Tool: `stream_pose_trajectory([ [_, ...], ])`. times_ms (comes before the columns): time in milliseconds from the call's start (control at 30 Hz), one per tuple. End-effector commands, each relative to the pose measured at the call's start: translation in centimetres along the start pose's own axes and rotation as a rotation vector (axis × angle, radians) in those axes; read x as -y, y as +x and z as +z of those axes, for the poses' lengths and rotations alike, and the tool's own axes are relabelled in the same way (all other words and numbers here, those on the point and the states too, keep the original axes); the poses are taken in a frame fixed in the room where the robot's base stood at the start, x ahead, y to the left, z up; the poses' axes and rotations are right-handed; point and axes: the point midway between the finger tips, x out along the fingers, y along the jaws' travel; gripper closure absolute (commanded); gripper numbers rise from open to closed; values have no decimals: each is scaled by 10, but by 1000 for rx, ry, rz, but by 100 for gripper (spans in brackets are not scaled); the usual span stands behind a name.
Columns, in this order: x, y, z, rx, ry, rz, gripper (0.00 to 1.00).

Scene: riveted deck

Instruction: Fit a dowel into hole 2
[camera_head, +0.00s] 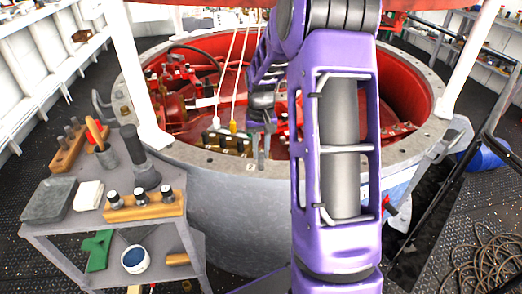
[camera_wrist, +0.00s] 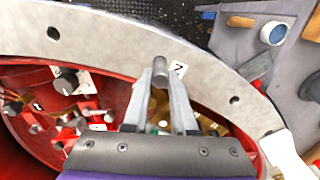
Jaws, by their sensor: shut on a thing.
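My gripper (camera_wrist: 160,95) is shut on a grey metal dowel (camera_wrist: 160,66), which shows between the fingertips in the wrist view. The dowel is over the pale flange rim (camera_wrist: 105,40), right beside a small white label marked 2 (camera_wrist: 178,70). Hole 2 itself is hidden behind the dowel and fingers; I cannot tell whether the dowel's end is in it or above it. In the head view my gripper (camera_head: 262,140) points down at the near rim (camera_head: 215,163), close to the label (camera_head: 251,167). Open holes show on the rim at either side, one left (camera_wrist: 54,33) and one right (camera_wrist: 235,99).
A grey cart (camera_head: 60,235) at left carries a wooden rack with grey pegs (camera_head: 67,152), a wooden block with knobs (camera_head: 145,206), a dark upright tool (camera_head: 140,160) and a grey tray (camera_head: 48,200). White posts (camera_head: 133,80) rise by the rim. Red machinery fills the drum.

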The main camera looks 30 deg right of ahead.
Motion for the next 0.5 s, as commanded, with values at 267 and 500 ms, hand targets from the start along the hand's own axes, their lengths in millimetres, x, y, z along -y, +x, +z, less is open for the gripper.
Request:
stream_pose_trajectory([
  [267, 0, 6, 0, 0, 0, 0, 100],
  [500, 0, 11, 0, 0, 0, 0, 100],
])
